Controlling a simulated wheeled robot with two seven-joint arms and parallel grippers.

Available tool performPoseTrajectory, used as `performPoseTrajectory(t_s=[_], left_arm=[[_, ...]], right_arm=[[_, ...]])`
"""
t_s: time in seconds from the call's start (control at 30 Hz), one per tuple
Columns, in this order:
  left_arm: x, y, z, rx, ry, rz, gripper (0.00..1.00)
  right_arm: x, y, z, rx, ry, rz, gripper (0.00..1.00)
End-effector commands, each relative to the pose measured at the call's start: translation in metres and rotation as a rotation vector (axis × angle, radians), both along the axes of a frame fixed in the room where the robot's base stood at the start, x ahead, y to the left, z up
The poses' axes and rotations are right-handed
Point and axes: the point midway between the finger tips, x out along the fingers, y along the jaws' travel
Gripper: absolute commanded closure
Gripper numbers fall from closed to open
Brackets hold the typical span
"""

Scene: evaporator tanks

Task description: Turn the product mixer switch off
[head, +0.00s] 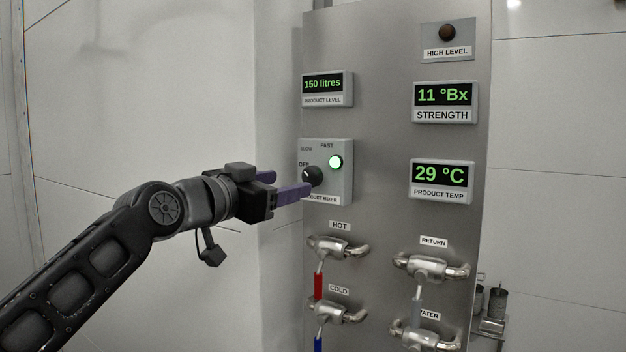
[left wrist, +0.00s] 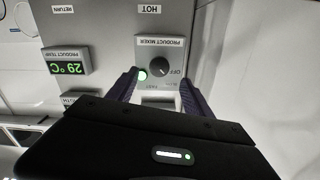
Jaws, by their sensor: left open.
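The product mixer switch box (head: 343,187) is a grey box on the steel panel, with SLOW, FAST and OFF marks. Its black round knob (head: 313,175) sits at lower left, and its green lamp (head: 336,161) is lit. I cannot tell for sure which mark the knob points to. My left gripper (head: 306,183) is open in front of the box, its purple fingers reaching toward the knob. In the left wrist view, turned upside down, the knob (left wrist: 160,67) shows between the two spread fingers (left wrist: 160,78). Contact cannot be told. My right gripper is out of view.
The steel panel (head: 385,150) also carries displays for product level (head: 327,88), strength (head: 445,101) and product temperature (head: 441,180). Below the box, hot (head: 335,248) and cold (head: 335,309) valves stick out. Left of the panel is bare wall.

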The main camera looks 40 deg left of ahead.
Motion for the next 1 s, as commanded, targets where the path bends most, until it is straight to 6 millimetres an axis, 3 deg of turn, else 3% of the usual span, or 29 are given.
performPoseTrajectory(t_s=[0.27, 0.7, 1.0], left_arm=[[0.014, -0.001, 0.002, -0.002, 0.002, -0.003, 0.41], [0.074, 0.001, 0.002, -0.003, -0.001, -0.001, 0.41], [0.078, 0.002, 0.0, -0.002, -0.001, 0.001, 0.41]], right_arm=[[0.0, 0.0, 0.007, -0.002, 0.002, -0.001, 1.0], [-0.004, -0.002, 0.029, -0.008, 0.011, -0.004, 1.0], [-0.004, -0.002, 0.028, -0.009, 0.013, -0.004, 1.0]])
